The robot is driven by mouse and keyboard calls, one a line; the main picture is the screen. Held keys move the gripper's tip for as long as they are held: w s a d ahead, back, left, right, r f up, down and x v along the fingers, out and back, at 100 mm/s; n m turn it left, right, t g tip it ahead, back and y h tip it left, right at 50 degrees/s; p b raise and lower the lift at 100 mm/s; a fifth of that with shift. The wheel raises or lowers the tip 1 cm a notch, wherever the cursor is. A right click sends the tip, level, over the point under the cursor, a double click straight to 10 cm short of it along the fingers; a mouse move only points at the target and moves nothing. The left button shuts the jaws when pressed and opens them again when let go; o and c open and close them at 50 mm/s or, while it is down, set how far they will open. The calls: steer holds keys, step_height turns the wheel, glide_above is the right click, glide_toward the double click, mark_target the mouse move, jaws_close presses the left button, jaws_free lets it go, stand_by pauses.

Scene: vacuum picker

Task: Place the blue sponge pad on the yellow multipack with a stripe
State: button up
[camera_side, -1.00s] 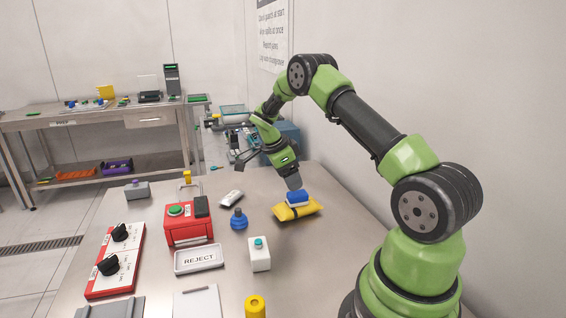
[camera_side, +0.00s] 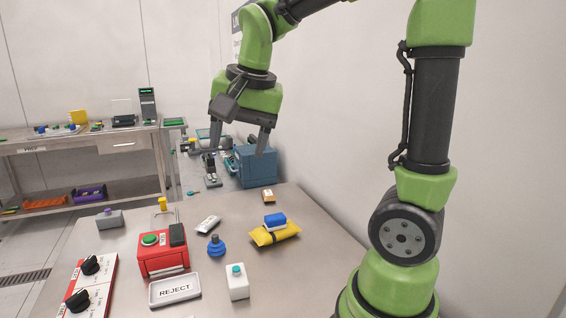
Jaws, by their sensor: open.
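The blue sponge pad (camera_side: 275,219) rests on top of the yellow multipack (camera_side: 262,237), towards its upper middle. A white layer shows under the blue. The multipack lies flat on the metal table, and its stripe is hard to make out at this size. My gripper (camera_side: 238,148) is raised well above the table, up and to the left of the pad in the picture. Its two fingers point down and are spread apart, with nothing between them. It does not touch the pad or the multipack.
On the table (camera_side: 232,203) stand a red box with a green button (camera_side: 163,260), a blue knobbed piece (camera_side: 216,247), a white bottle (camera_side: 237,284) and a REJECT tray (camera_side: 174,290). A small orange-and-white pack (camera_side: 268,196) lies behind the multipack. A blue bin (camera_side: 257,167) stands beyond the table.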

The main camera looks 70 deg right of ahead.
steer(key=s+a+n+t+y, duration=0.2)
steer(key=s+a+n+t, duration=0.1)
steer(key=s+a+n, duration=0.4)
steer(key=s+n, duration=0.2)
steer(key=s, duration=0.1)
steer(key=shift+s+a+t+y, duration=0.3)
steer(key=shift+a+y, duration=0.05)
steer(key=shift+y, duration=0.05)
